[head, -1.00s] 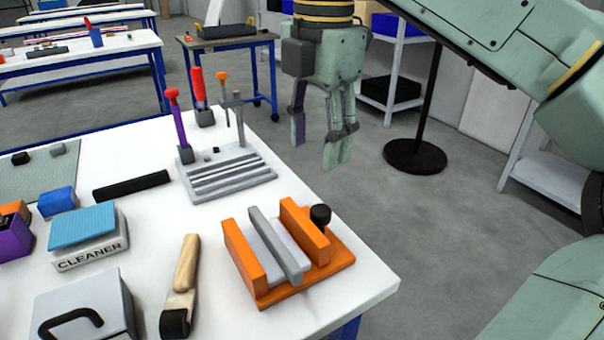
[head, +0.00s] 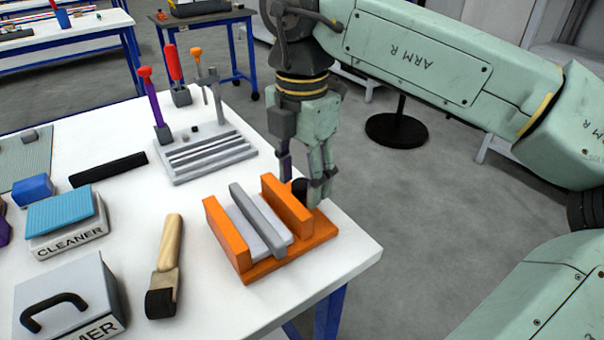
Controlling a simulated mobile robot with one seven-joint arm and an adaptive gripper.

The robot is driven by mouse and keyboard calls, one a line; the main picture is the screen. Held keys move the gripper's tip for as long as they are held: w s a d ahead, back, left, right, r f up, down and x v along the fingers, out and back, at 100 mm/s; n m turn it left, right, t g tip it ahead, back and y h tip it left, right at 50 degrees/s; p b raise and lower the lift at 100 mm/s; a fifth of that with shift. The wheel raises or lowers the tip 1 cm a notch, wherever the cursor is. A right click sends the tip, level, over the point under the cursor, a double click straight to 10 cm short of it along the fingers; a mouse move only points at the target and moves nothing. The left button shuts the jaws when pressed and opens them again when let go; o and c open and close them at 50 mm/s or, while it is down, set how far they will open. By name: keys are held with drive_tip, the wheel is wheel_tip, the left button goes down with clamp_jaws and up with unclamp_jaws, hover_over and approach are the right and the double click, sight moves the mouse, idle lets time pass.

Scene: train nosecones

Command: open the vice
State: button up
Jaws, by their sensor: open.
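The orange vice (head: 225,233) stands near the right front corner of the white table. It has two upright orange jaws and a grey movable plate (head: 262,218) between them, with gaps on both sides of the plate. Its black knob (head: 299,187) is at the right end, partly hidden by my gripper. My gripper (head: 302,196) points down at the knob, with its fingers on either side of it in this view. The gripper is open. I cannot tell whether the fingers touch the knob.
A wooden-handled brush (head: 169,250) lies left of the vice. A cleaner box with a blue pad (head: 60,215) and a grey box with a black handle (head: 65,305) are farther left. A grey rack with upright tools (head: 205,155) stands behind. Floor is open to the right.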

sight(303, 183)
drive_tip(key=shift+c, duration=0.5)
clamp_jaws()
drive_tip(key=shift+n, duration=1.1)
drive_tip(key=shift+o, duration=0.5)
unclamp_jaws()
drive_tip(key=shift+r, duration=0.1)
drive_tip(key=shift+r, duration=3.9)
